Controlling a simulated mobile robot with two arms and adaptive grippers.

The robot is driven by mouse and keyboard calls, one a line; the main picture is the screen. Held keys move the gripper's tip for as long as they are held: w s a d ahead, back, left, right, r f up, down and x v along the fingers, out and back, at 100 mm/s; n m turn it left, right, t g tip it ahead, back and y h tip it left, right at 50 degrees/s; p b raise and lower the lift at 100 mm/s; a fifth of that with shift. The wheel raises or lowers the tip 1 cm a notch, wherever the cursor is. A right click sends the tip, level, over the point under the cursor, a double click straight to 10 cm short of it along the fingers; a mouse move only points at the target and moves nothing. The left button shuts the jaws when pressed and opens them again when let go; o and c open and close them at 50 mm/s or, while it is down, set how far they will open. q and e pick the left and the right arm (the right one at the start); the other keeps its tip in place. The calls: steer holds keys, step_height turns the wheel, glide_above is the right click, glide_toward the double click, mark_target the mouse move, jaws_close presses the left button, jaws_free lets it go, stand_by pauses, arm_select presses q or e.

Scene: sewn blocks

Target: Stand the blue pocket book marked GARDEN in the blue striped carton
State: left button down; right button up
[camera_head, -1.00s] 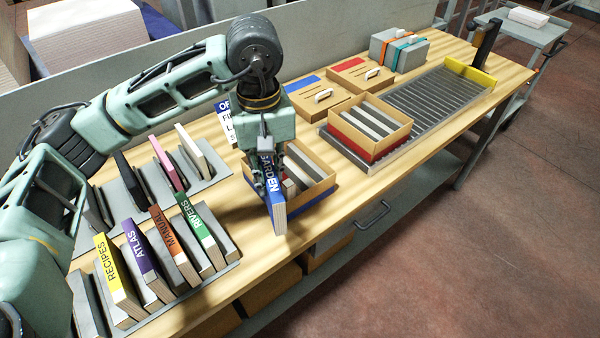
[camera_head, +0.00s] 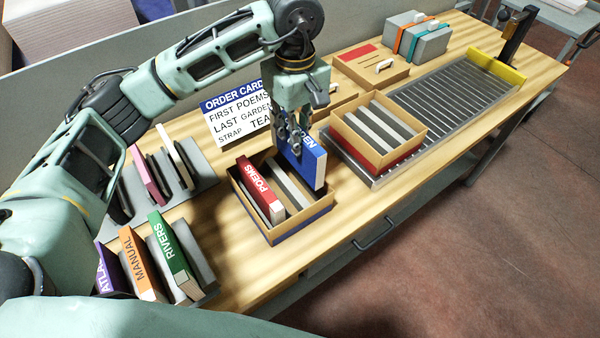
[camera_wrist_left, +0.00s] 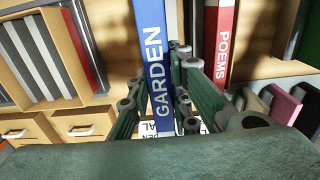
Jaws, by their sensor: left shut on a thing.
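The blue pocket book marked GARDEN (camera_head: 304,164) is upright in my left gripper (camera_head: 290,138), which is shut on it. The book is over the far right part of the blue striped carton (camera_head: 300,229); I cannot tell whether its lower edge is inside a slot. The red POEMS book (camera_head: 260,190) stands in the carton's left part, with grey dividers between it and GARDEN. The left wrist view shows the GARDEN book (camera_wrist_left: 154,65) between my fingers, with POEMS (camera_wrist_left: 222,40) to its right. My right gripper is not in view.
A red striped carton (camera_head: 385,157) with dividers stands on the roller tray, right of the blue one. The order card (camera_head: 238,113) stands behind. Books in grey racks, including RIVERS (camera_head: 172,252), are at left. Bare table lies in front of the blue carton.

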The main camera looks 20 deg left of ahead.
mark_target(297, 163)
arm_select(q)
steer(key=f, duration=0.1)
steer(key=f+p, duration=0.1)
steer(key=f, duration=0.2)
steer(key=shift+s+f+p, duration=0.2)
steer(key=shift+s+p, duration=0.1)
steer(key=shift+p, duration=0.05)
step_height(297, 163, down, 4)
steer(key=shift+w+f+p, duration=0.15)
steer(key=shift+f+p, duration=0.1)
steer(key=shift+p, duration=0.55)
steer(key=shift+f, duration=0.35)
steer(key=c, duration=2.1)
jaws_free()
steer(key=shift+b, duration=0.35)
steer(key=shift+o, duration=1)
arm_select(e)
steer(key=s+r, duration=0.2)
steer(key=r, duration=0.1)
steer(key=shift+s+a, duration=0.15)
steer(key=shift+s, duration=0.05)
